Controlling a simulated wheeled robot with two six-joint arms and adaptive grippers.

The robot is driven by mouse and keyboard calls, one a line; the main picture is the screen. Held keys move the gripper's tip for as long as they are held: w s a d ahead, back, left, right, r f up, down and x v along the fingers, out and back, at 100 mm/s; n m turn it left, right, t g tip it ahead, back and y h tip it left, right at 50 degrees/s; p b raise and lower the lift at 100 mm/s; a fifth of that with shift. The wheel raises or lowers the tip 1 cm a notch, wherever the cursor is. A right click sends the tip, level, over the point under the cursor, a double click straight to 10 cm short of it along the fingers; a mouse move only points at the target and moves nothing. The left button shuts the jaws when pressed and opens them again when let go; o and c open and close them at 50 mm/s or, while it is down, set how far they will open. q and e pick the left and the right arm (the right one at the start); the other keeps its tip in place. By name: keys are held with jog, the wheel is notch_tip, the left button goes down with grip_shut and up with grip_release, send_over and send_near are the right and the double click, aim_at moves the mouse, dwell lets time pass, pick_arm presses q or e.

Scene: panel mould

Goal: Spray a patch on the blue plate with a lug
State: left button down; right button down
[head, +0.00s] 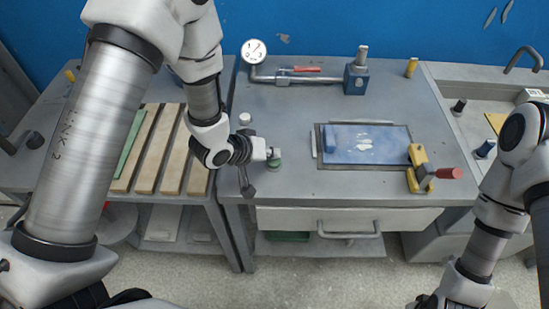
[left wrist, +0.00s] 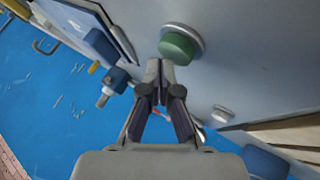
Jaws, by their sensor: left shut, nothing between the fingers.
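The blue plate (head: 385,152) lies in a dark frame on the grey bench, with white marks on its middle. Its blue lug (head: 329,137) stands at the plate's left side; the lug also shows in the left wrist view (left wrist: 101,46). My left gripper (head: 273,154) is shut and empty, left of the plate and close to a green button (head: 275,166). In the left wrist view the closed fingertips (left wrist: 158,76) are beside the green button (left wrist: 178,47); I cannot tell whether they touch it. My right arm is at the lower right, its fingers outside the picture.
A yellow clamp with a red handle (head: 447,173) stands at the plate's front right corner. Behind are a pressure gauge (head: 254,51) and a blue valve block (head: 355,80). A white knob (head: 245,118) is left. Wooden slats (head: 175,150) lie on the left table.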

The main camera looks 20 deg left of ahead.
aim_at(272, 161)
pick_arm(q)
jog(key=shift+f, duration=0.4)
jog(key=shift+r+p, duration=0.45)
jog(key=shift+p, duration=0.05)
notch_tip(272, 161, up, 6)
jog(key=p, duration=0.5)
jog(key=shift+f, duration=0.25)
jog(key=shift+r, duration=0.25)
dwell(1.4)
